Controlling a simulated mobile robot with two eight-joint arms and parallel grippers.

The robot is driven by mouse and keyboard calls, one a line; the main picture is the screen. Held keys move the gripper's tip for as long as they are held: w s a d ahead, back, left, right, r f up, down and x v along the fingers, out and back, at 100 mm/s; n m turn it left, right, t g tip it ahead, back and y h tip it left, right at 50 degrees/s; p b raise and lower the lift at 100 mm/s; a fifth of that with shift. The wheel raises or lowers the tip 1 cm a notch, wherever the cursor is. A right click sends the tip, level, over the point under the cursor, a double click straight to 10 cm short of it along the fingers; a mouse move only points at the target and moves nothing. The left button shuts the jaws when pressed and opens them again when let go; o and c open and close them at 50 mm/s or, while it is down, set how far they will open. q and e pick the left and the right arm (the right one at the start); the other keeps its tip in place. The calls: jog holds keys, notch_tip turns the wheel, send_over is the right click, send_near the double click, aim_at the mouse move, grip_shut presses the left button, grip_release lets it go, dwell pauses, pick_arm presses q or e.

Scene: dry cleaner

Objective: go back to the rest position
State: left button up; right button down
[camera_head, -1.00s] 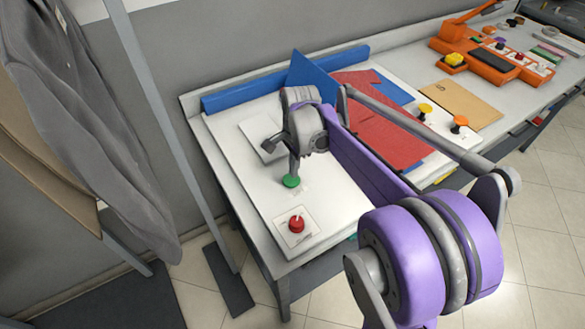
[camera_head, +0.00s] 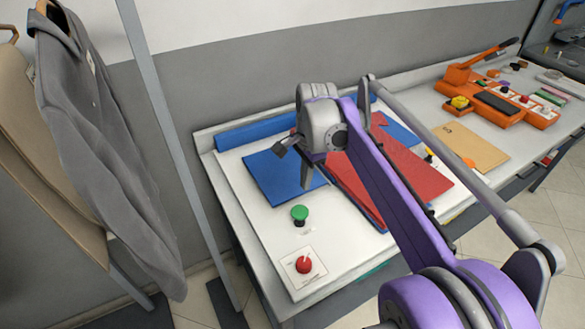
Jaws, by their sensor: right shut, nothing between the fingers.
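My right gripper (camera_head: 306,186) is shut and empty. It points down over the white work board, in front of a flat blue panel (camera_head: 268,176), and appears raised above the board. A green push button (camera_head: 299,214) stands below its fingertips in the picture, apart from them. My left gripper is not in view.
The white board (camera_head: 257,225) also carries a red knob (camera_head: 304,264) and a red sheet (camera_head: 409,172). An orange machine (camera_head: 498,100) and a tan board (camera_head: 470,146) lie farther right. A grey jacket (camera_head: 105,150) hangs at left beside a grey post (camera_head: 168,125).

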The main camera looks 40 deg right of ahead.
jog(key=s+a+f+n+t, duration=0.1)
jog(key=s+a+f+n, duration=0.3)
jog(key=a+n, duration=0.1)
jog(key=s+a+f+n+t, duration=0.2)
jog(key=s+a+f+n, duration=0.2)
jog(key=s+a+n, duration=0.1)
jog(key=s+a+f+n+t, duration=0.1)
jog(key=s+a+f+n, duration=0.3)
jog(key=n, duration=0.4)
jog(key=shift+s+a+f+n+t, duration=0.2)
jog(key=shift+s+a, duration=0.15)
jog(key=shift+a, duration=0.25)
jog(key=shift+s+a+f+n+t, duration=0.15)
jog(key=shift+s+a, duration=0.15)
jog(key=shift+a, duration=0.25)
jog(key=shift+s+a+f+n, duration=0.2)
jog(key=shift+f+n, duration=0.05)
jog(key=shift+f, duration=0.05)
jog(key=shift+d, duration=0.15)
